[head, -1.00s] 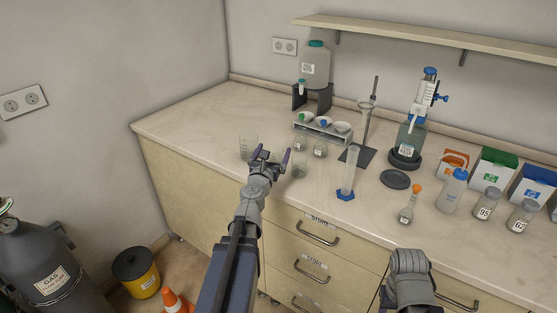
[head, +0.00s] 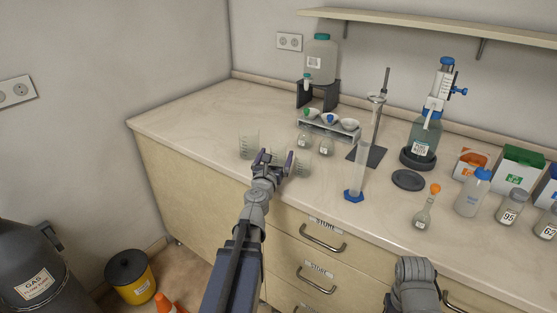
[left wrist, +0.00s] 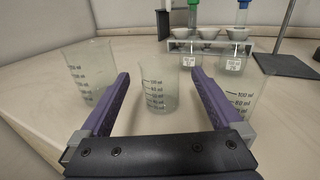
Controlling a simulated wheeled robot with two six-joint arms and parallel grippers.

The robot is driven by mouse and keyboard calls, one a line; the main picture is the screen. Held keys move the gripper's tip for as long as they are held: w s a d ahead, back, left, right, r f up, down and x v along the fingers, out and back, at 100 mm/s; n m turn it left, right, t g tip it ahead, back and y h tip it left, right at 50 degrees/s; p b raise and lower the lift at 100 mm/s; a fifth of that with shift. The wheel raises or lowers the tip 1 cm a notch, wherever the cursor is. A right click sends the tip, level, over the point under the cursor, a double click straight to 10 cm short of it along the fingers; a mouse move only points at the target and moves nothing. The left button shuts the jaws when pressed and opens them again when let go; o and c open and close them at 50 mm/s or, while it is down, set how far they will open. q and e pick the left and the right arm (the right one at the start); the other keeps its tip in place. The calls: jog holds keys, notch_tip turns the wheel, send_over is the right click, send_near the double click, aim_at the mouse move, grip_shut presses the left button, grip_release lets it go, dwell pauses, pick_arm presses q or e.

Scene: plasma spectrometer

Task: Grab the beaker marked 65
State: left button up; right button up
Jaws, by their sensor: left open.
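Several clear graduated beakers stand on the counter near its front left corner. One (head: 249,145) is left of my left gripper (head: 273,157), and another (head: 302,164) is just right of it. In the left wrist view, a beaker (left wrist: 160,85) stands upright between the spread purple fingers of my left gripper (left wrist: 158,88), ahead of the palm, with a gap on both sides. A left beaker (left wrist: 90,72) and a right beaker (left wrist: 243,98) are outside the fingers. I see volume scales, but cannot read a 65 on any beaker.
Behind the beakers stand flasks (head: 326,146) and a rack with funnels (head: 349,125). A measuring cylinder (head: 357,175) with a blue base stands to the right, near a stand (head: 378,154). The counter's left end (head: 185,115) is clear.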

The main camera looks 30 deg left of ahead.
aim_at(280, 146)
pick_arm(q)
jog(key=shift+x, duration=3.8)
jog(key=shift+s+f, duration=0.1)
jog(key=shift+d, duration=0.1)
jog(key=c, duration=1.5)
jog(key=shift+o, duration=0.2)
notch_tip(280, 146, up, 10)
jog(key=p, duration=1)
